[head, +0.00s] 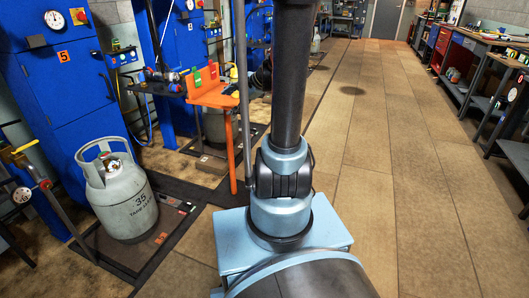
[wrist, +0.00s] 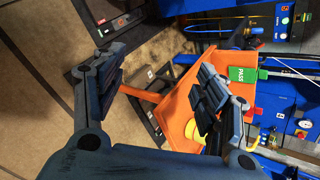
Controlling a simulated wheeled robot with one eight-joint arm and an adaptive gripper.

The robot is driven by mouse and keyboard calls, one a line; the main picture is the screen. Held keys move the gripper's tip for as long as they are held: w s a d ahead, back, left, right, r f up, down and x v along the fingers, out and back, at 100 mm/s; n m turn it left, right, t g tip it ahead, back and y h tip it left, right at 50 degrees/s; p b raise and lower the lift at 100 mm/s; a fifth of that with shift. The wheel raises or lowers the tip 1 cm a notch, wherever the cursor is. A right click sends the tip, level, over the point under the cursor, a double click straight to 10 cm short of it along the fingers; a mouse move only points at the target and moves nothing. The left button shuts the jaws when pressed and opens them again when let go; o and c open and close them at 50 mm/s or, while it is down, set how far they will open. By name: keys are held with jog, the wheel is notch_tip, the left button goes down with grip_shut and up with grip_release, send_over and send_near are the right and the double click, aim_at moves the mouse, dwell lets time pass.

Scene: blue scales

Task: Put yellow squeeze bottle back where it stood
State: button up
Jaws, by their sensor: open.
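A yellow round shape (wrist: 176,137), which looks like the yellow squeeze bottle, shows against the orange stand (wrist: 184,73) in the wrist view, low and partly covered by my right finger. In the head view a small patch of yellow (head: 234,73) shows above the orange stand (head: 212,97), beside my arm. My gripper (wrist: 160,85) is open, its two fingers wide apart with nothing between them but the view of the stand and floor. In the head view it is mostly hidden behind my arm.
A green PASS tag (wrist: 243,74) stands on the stand, with a red tag (head: 195,80) beside the green one in the head view. A grey gas cylinder (head: 128,200) stands left by a blue cabinet (head: 50,100). The floor to the right is clear; workbenches line the right wall.

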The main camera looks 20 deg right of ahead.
jog(key=s+d+f+n+g+h, duration=0.1)
jog(key=s+n, duration=0.3)
jog(key=s, duration=0.5)
jog(key=s+d+f+n+g+h, duration=0.1)
jog(key=s+d+f+n+h, duration=0.2)
jog(key=s, duration=0.6)
jog(key=s+d+f+n+g+h, duration=0.2)
jog(key=s+f+n+h, duration=0.1)
jog(key=s+n, duration=0.4)
jog(key=shift+s+d+f+h, duration=0.3)
jog(key=shift+s+d, duration=0.1)
jog(key=shift+s, duration=0.75)
